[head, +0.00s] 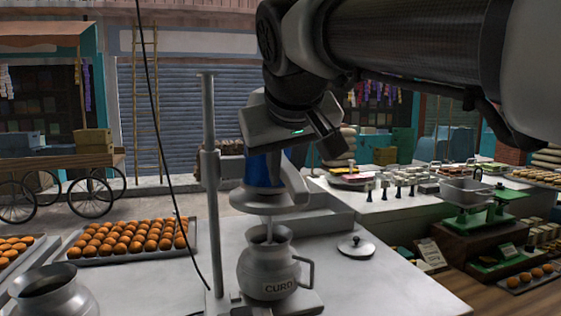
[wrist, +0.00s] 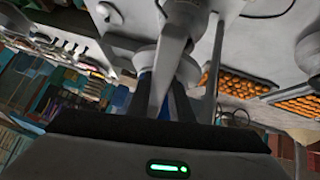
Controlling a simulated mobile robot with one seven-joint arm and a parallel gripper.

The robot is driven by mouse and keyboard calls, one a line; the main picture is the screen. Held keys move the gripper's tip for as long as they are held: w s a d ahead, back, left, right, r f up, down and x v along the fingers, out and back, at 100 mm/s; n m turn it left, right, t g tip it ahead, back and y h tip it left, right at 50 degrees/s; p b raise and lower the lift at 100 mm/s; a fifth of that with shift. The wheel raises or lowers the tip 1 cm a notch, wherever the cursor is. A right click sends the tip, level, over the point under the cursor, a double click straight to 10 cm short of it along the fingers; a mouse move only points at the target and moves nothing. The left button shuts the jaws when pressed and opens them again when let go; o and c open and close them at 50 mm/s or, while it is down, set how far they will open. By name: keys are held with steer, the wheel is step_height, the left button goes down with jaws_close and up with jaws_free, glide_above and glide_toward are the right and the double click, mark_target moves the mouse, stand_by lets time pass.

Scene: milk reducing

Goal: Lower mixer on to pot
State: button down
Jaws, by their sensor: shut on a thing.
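The mixer (head: 262,170), with a blue motor body above a grey metal housing, hangs on a vertical stand (head: 210,130). Its thin shaft points down into the mouth of the metal pot (head: 268,265), which has a side handle and the label CURD. The housing is a little above the pot's rim, with a gap. My gripper (head: 300,140) is at the mixer's upper right side, shut on the mixer; its fingertips are partly hidden. In the wrist view the grey arm of the mixer (wrist: 172,55) runs up between the fingers, with the blue body partly hidden behind.
A metal lid (head: 356,246) lies on the table right of the pot. A tray of orange sweets (head: 130,240) is at left, and another metal pot (head: 50,292) stands at front left. A black cable (head: 160,130) hangs left of the stand. A counter with a scale (head: 475,210) is at right.

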mark_target(285, 213)
step_height(285, 213, down, 8)
steer(key=b, duration=0.4)
steer(key=shift+r, duration=0.1)
steer(key=c, duration=1.6)
jaws_free()
steer(key=shift+r, duration=0.15)
